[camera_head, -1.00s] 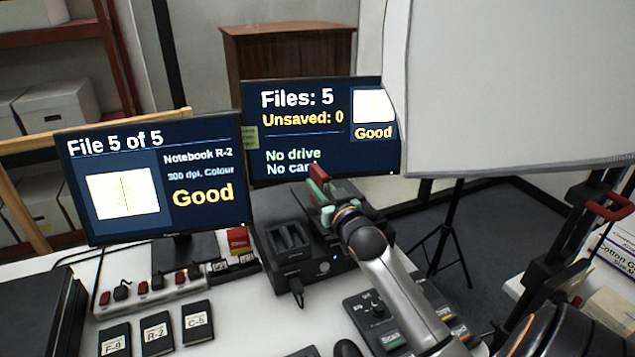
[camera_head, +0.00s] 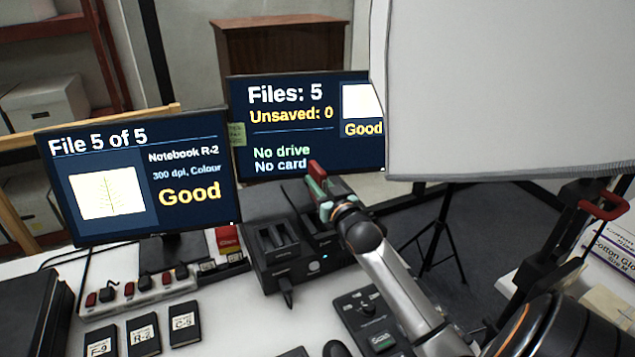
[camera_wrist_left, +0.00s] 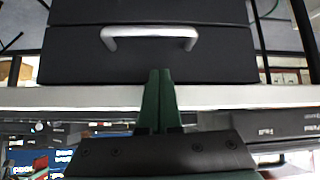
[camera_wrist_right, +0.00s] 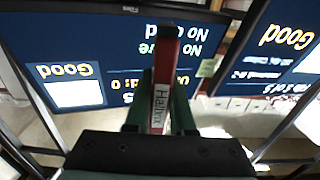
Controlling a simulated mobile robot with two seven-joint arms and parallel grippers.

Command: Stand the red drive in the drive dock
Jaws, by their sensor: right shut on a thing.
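The red drive (camera_head: 317,171) is between the fingers of my right gripper (camera_head: 326,188), raised in front of the right-hand screen. In the right wrist view the red drive (camera_wrist_right: 168,62) stands between the green fingers (camera_wrist_right: 160,100), its white label facing the camera. The drive dock (camera_head: 280,238), dark with upright slots, sits on the dark unit to the left of and below the gripper; the drive looks apart from it. My left gripper (camera_wrist_left: 158,100) shows only in its wrist view, with its fingers together and empty before a black box with a metal handle.
Two screens stand behind, the left (camera_head: 140,180) and the right (camera_head: 305,125); the right one reads "No drive". A power strip (camera_head: 140,285), labelled black drives (camera_head: 143,335) and a control pad (camera_head: 368,312) lie on the white desk. A large pale panel (camera_head: 500,90) stands at right.

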